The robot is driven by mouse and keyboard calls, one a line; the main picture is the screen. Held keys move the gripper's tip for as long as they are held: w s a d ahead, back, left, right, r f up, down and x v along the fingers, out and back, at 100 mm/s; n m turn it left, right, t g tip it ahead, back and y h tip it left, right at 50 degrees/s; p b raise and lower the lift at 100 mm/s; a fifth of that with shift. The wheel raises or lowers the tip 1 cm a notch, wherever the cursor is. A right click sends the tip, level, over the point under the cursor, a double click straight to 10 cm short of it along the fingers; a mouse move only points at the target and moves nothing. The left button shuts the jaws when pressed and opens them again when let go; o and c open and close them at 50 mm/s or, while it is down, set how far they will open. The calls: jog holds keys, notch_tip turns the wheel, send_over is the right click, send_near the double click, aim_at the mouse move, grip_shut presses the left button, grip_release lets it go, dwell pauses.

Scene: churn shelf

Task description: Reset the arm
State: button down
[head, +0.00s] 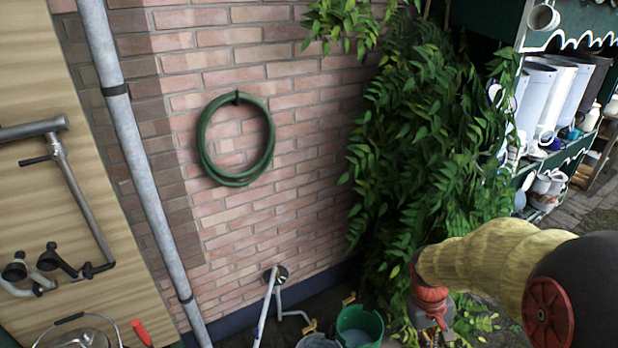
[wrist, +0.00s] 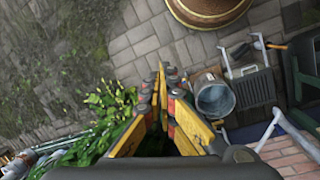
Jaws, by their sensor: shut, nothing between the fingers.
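My gripper (wrist: 161,80) shows in the wrist view with its two yellow and black fingers drawn together at the tips. Nothing is between them. In the head view my arm reaches in from the lower right, with a yellowish sleeve and a red and grey wrist part. The gripper's fingers are too hidden at the bottom of the head view to make out. In the wrist view the fingers point out over grey paving, with leaves to their left and a grey bucket (wrist: 215,97) to their right.
A leafy bush (head: 420,150) stands behind my arm. A shelf of white jugs (head: 545,95) is at the right. A green hose (head: 238,140) hangs on the brick wall. A green bucket (head: 360,325) stands below. A round brown tub (wrist: 207,10) sits on open paving.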

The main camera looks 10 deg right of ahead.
jog(key=s+a+r+t+y, duration=0.1)
jog(key=s+a+r+t, duration=0.2)
jog(key=a+r, duration=0.4)
jog(key=s+a+r+t+y, duration=0.1)
jog(key=s+a+r+t, duration=0.3)
jog(key=a+r, duration=0.4)
jog(key=shift+s+a+r, duration=0.2)
jog(key=shift+s+r, duration=0.15)
jog(key=shift+r, duration=2.65)
